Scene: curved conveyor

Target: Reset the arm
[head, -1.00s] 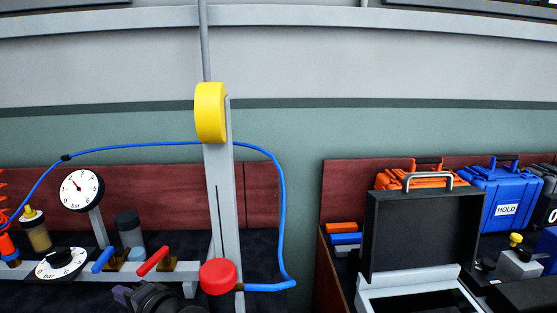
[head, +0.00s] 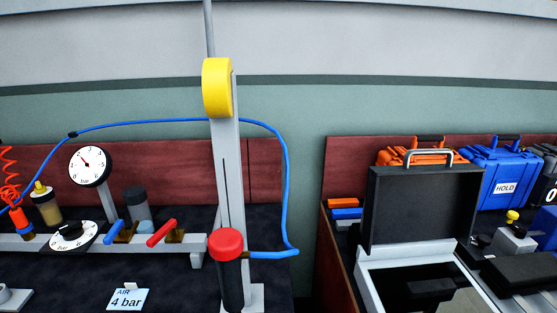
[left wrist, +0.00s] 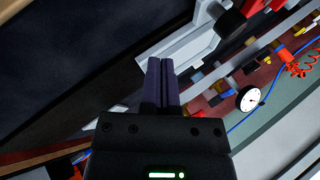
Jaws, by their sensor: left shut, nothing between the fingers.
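My left gripper (left wrist: 161,64) shows in the left wrist view with its two dark fingers together and nothing between them. It is out of the head view. In the left wrist view a light grey post and base (left wrist: 185,48) lie just beyond the fingertips. In the head view a grey upright stand (head: 228,170) carries a yellow round part (head: 217,88) at the top and a red knob (head: 226,244) on a dark cylinder low down. My right gripper is in neither view.
A pressure gauge (head: 89,165), a dial (head: 73,236), blue (head: 114,232) and red (head: 162,232) levers and a "4 bar" card (head: 128,299) stand left. A blue hose (head: 285,190) loops beside the stand. An open black case (head: 423,208) and orange and blue boxes (head: 500,177) are right.

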